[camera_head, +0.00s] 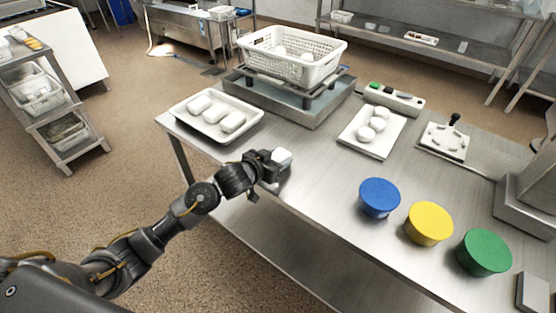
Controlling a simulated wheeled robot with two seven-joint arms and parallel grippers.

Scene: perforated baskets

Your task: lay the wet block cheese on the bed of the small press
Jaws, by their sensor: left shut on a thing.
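A white block of cheese (283,155) is in my left gripper (277,163), which is shut on it over the left front part of the steel table (318,181). The jaws hide part of the block, and I cannot tell whether it touches the table. I cannot tell for sure which fixture is the small press. A metal stand (306,109) at the back of the table carries a white perforated basket (310,68) with white pieces inside. A grey metal machine (528,205) is cut off at the right edge. My right gripper is not in view.
A white tray (222,137) with several white blocks lies left of the gripper. A white board (385,150) holds round white pieces. Blue (380,196), yellow (429,221) and green (484,250) tubs line the front right. The table's middle is clear.

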